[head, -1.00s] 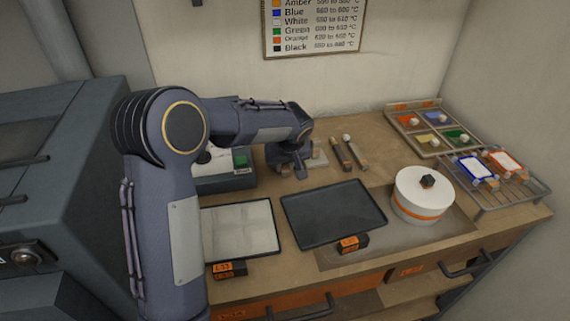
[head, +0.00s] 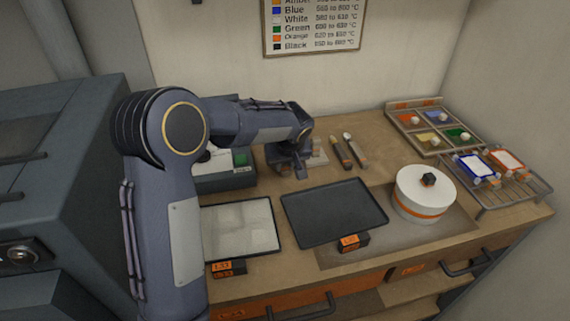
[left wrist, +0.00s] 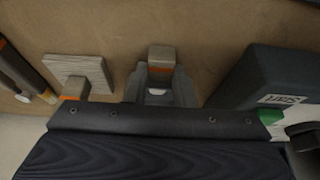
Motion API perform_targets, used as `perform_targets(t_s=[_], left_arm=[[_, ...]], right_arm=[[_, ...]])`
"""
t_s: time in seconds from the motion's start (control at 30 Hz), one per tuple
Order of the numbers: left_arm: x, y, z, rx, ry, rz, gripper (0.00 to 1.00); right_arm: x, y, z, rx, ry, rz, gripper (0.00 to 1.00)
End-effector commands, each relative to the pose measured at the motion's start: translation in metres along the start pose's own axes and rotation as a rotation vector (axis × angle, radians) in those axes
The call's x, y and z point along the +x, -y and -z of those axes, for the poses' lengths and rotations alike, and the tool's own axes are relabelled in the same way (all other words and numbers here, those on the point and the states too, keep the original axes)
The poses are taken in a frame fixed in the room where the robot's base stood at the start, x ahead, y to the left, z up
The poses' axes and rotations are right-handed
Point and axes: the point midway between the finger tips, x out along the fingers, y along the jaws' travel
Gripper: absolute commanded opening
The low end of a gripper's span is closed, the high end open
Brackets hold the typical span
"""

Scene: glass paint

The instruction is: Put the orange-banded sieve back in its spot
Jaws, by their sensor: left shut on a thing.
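My left gripper (head: 290,168) is low over the back of the worktop, beside a pale square pad (head: 318,158). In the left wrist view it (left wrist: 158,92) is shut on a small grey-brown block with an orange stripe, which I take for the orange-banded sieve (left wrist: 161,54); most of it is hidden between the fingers. In the head view the arm hides it. The pad (left wrist: 78,68) also shows in the left wrist view, with another orange-striped piece (left wrist: 74,89) at its edge. I cannot tell whether the held thing touches the worktop. My right gripper is not in view.
A dark box with a green part (head: 241,159) stands left of the gripper. Two tools (head: 348,150) lie to its right. A black tray (head: 333,212), a pale panel (head: 240,228), a white orange-banded pot (head: 411,186), a four-part colour tray (head: 441,146) and a wire rack (head: 512,201) occupy the worktop.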

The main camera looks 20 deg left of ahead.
Motion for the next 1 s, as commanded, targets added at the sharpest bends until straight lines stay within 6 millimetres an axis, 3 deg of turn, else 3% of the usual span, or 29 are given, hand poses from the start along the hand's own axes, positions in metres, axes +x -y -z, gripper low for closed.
perform_targets(t_s=[0.07,0.1,0.27,0.6,1.0], left_arm=[[0.001,0.000,0.000,0.000,-0.001,-0.001,0.00],[0.000,0.000,0.000,0.000,-0.001,-0.001,0.28],[0.000,0.000,0.000,0.000,0.000,0.000,0.48],[-0.005,0.000,0.000,0.000,-0.001,-0.001,0.48],[-0.066,0.000,0.000,0.000,-0.003,-0.002,0.48]], right_arm=[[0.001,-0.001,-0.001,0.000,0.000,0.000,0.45],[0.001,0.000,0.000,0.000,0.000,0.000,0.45],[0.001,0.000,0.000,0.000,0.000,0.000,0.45],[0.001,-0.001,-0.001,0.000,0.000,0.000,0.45],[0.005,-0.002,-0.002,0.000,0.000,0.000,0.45]])
